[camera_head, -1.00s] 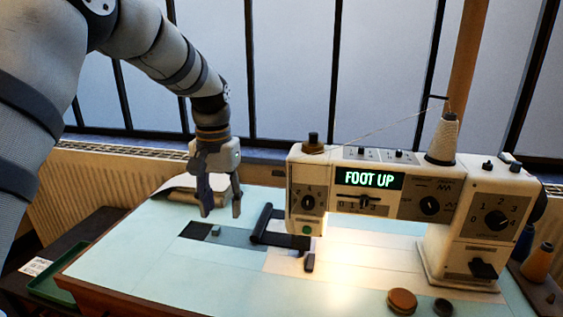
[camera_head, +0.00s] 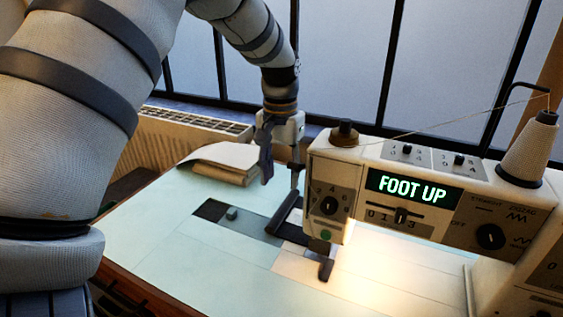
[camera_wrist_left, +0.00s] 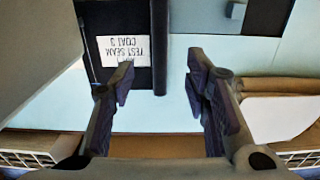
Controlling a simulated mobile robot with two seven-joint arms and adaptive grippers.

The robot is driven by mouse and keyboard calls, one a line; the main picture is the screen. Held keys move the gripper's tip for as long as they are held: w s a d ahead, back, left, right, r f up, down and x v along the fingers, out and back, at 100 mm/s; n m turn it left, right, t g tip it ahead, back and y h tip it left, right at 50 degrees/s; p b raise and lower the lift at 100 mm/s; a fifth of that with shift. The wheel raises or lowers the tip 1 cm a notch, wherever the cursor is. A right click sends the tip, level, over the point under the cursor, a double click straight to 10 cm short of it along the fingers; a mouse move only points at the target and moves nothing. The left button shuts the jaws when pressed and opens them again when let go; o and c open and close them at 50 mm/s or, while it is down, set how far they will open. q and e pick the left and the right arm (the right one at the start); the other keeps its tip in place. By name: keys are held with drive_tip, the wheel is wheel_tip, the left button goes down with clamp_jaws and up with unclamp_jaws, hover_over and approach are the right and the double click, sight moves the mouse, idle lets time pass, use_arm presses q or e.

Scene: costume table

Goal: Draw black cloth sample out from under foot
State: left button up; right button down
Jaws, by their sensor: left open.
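The black cloth sample (camera_wrist_left: 110,18) shows in the left wrist view, with a white label reading "TEST SEAM COAT 3" and a thick dark edge on its right. In the head view its dark edge (camera_head: 289,213) lies left of the sewing machine (camera_head: 326,185), whose body hides most of the cloth. The machine's display (camera_head: 412,188) reads "FOOT UP". The contact at the foot is hidden. My left gripper (camera_head: 281,182) is open and empty, fingers down, behind the dark edge. In the left wrist view its fingertips (camera_wrist_left: 160,76) frame the end of that edge. My right gripper is not in view.
A folded beige cloth (camera_head: 222,160) lies at the back left of the pale table (camera_head: 165,235). A thread cone (camera_head: 528,150) stands on the machine. A radiator and window bars are behind.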

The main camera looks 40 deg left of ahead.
sight(281, 209)
use_arm(q)
wheel_tip(281, 209, down, 9)
drive_tip(key=shift+f+b, duration=0.1)
drive_tip(key=shift+b, duration=0.25)
clamp_jaws()
